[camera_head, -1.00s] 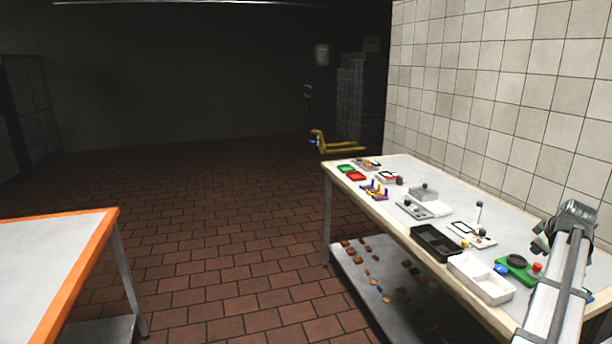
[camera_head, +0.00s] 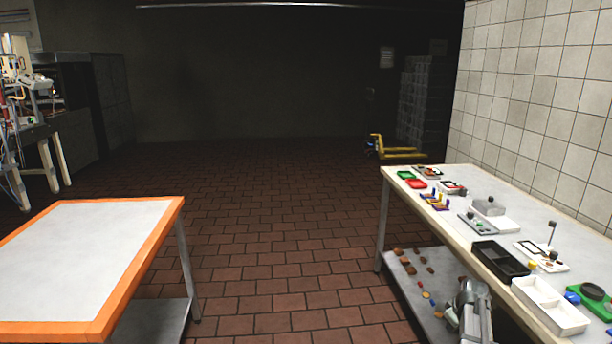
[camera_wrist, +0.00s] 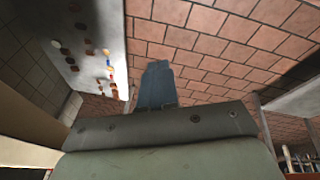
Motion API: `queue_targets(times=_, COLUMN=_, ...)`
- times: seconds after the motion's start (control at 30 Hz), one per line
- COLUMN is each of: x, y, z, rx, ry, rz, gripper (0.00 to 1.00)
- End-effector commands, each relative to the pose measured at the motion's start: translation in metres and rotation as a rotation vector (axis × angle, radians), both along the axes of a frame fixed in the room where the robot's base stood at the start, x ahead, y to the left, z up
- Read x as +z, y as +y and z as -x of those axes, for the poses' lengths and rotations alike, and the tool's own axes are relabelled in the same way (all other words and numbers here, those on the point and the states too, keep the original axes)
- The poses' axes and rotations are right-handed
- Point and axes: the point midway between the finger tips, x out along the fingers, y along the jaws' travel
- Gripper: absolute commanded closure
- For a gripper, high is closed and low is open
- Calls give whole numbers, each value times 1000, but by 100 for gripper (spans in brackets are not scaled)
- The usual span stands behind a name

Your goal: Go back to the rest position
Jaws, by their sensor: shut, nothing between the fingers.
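My gripper (camera_wrist: 158,70) shows in the wrist view with its fingers together and nothing between them. Beyond it lies the brick-red tiled floor. In the head view, part of my arm stands at the lower right, in front of the long work table (camera_head: 545,218); the fingertips cannot be made out there.
The table carries a black tray (camera_head: 488,257), a white divided box (camera_head: 566,318) and several small items. Several small pieces lie on its lower shelf (camera_head: 397,262). An orange-edged table (camera_head: 112,308) stands at left. Open tiled floor (camera_head: 280,240) lies between the tables.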

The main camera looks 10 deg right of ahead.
Motion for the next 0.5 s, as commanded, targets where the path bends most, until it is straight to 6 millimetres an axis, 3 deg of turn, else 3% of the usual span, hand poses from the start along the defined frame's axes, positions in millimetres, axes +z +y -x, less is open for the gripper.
queue_targets(times=0.03, x=-20, y=20, z=6, rx=-6, ry=26, rz=-21, gripper=100)
queue_targets(times=0.2, x=-77, y=75, z=26, rx=-43, ry=109, rz=-81, gripper=100)
queue_targets(times=0.5, x=-164, y=168, z=79, rx=-112, ry=268, rz=-155, gripper=100)
